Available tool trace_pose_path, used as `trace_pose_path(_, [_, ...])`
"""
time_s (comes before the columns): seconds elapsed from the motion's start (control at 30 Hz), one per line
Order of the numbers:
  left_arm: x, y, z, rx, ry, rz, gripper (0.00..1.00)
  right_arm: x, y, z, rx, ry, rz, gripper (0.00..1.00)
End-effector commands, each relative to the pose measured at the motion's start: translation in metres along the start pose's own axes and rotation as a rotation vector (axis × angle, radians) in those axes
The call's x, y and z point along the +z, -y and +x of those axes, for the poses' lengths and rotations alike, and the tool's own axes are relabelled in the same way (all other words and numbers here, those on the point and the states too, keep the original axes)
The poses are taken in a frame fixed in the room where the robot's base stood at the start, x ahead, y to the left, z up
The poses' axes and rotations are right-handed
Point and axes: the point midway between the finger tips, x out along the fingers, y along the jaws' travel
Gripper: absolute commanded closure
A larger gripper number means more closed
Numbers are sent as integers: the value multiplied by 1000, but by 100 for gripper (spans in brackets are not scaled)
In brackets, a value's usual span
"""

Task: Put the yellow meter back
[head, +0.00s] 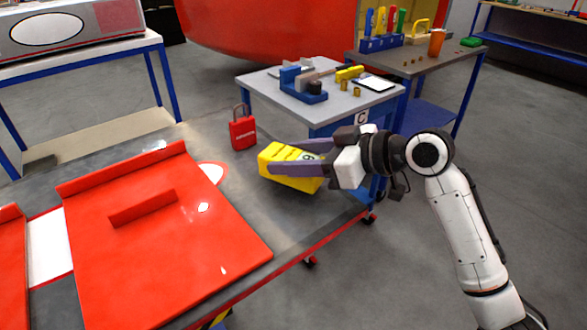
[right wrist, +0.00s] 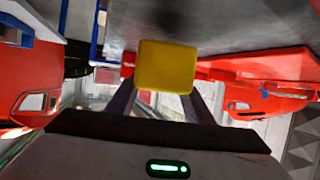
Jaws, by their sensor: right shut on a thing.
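The yellow meter (head: 290,170) is a boxy yellow block with a pale face, over the right end of the grey bench in the head view. My right gripper (head: 295,168) comes in from the right and is shut on it. In the right wrist view the meter (right wrist: 165,67) sits between the two dark fingers (right wrist: 160,105). I cannot tell whether the meter touches the bench top. My left gripper is not in view.
A red padlock (head: 243,130) stands left of the meter. A large red panel (head: 160,240) covers the bench's left part. Behind, a small blue-framed table (head: 258,88) holds a blue vise (head: 303,86). A tool table (head: 443,57) carries an orange cup (head: 436,42).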

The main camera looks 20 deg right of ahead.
Motion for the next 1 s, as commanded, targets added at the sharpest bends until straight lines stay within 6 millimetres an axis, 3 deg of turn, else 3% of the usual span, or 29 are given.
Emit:
trace_pose_path(0.17, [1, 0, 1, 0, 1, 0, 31, 22, 0, 9, -1, -2, 3, 92])
trace_pose_path(0.5, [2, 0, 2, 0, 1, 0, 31, 25, 0, 11, 1, -2, 0, 92])
trace_pose_path(0.53, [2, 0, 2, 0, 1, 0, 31, 26, 0, 11, 0, 1, 1, 48])
trace_pose_path(0.6, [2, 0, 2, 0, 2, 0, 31, 26, 0, 11, 0, 1, 1, 36])
trace_pose_path(1.0, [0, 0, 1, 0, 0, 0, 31, 24, 0, 6, 2, 2, 1, 35])
